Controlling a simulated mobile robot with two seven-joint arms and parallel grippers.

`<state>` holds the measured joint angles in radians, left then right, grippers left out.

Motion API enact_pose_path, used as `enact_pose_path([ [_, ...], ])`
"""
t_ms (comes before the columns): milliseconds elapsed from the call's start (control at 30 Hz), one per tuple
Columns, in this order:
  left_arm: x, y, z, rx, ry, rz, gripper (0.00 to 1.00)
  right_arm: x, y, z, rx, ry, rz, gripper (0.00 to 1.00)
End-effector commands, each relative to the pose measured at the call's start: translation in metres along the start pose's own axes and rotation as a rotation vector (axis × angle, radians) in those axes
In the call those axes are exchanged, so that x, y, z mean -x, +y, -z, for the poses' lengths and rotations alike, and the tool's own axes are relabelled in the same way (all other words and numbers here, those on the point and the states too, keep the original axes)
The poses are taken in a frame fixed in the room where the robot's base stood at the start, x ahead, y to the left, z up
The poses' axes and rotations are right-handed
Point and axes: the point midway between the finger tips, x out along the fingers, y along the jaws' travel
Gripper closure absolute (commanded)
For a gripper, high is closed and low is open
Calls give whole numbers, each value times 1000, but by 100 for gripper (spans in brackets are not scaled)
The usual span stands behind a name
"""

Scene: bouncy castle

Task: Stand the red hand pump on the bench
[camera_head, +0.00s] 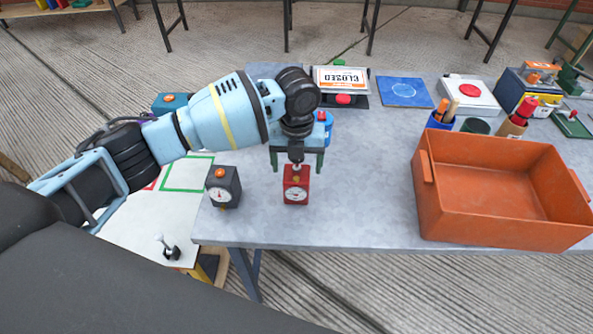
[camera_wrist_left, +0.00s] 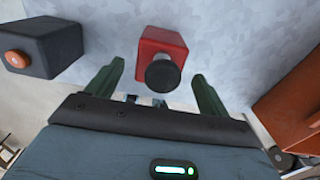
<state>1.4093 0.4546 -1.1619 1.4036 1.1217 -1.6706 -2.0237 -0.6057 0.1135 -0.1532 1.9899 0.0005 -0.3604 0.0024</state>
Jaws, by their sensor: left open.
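The red hand pump (camera_head: 296,190), a red box with a white gauge on its front and a dark knob on top, appears to stand upright on the grey bench (camera_head: 365,205). It also shows in the left wrist view (camera_wrist_left: 160,44), its round black knob facing the camera. My left gripper (camera_head: 297,168) is open just above and behind the pump's top. In the left wrist view its two green fingers (camera_wrist_left: 158,72) lie either side of the knob, apart from it. Whether the fingers reach down beside the body is hard to tell. My right gripper is out of view.
A dark grey box with a gauge and orange button (camera_head: 223,188) stands close left of the pump. A large orange crate (camera_head: 505,215) fills the right side. A closed sign (camera_head: 341,79), a blue mat (camera_head: 404,91) and pen cups line the back. Bench between pump and crate is clear.

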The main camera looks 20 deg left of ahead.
Motion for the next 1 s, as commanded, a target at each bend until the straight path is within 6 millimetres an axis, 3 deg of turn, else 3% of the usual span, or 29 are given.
enact_pose_path([
  [33, 14, -1, -1, -1, -6, 3, 20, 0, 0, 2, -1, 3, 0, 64],
  [200, 47, -1, -1, 0, -4, 3, 20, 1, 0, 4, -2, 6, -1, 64],
  [400, 74, 0, 0, 1, -2, 1, 20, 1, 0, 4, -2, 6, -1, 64],
  [1000, 83, 0, 0, 0, 0, 0, 20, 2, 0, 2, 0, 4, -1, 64],
])
